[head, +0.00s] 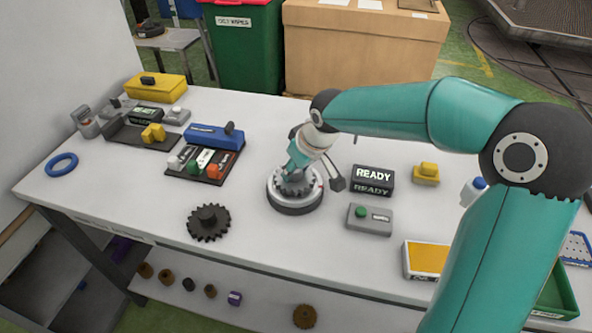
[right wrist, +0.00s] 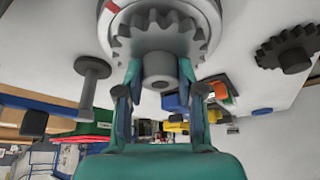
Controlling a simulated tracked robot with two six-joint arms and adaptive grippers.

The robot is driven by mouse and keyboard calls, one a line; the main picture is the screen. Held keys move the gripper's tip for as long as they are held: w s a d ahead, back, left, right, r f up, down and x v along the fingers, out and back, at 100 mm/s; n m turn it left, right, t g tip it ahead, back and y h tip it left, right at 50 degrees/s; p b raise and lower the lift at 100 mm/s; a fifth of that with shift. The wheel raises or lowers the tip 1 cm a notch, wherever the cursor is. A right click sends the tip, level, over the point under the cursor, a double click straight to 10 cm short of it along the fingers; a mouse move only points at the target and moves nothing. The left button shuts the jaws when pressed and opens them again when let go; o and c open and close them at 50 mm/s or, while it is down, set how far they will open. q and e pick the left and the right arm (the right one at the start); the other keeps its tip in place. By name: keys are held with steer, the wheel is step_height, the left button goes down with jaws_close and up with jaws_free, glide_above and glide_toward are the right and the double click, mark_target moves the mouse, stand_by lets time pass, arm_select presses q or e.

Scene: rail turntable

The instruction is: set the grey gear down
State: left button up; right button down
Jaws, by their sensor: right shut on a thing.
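The grey gear (head: 293,187) is at a round grey base (head: 296,208) near the middle of the white table. It lies level over the base; whether it touches is hard to tell. In the right wrist view the toothed grey gear (right wrist: 157,38) shows its hub between my fingers, with the pale base (right wrist: 208,14) behind it. My right gripper (head: 292,168) reaches down from above and is shut on the gear's hub; its fingers (right wrist: 160,76) sit on either side of it. My left gripper is not in view.
A dark gear (head: 208,222) lies left of the base. A READY display (head: 373,180) and a grey box with a green button (head: 369,219) stand to the right. A dark lever with a round knob (right wrist: 93,68) stands beside the base. The table front is clear.

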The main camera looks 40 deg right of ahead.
steer(key=shift+f, duration=0.3)
steer(key=shift+f, duration=0.15)
steer(key=c, duration=0.7)
jaws_free()
steer(key=v, duration=1.2)
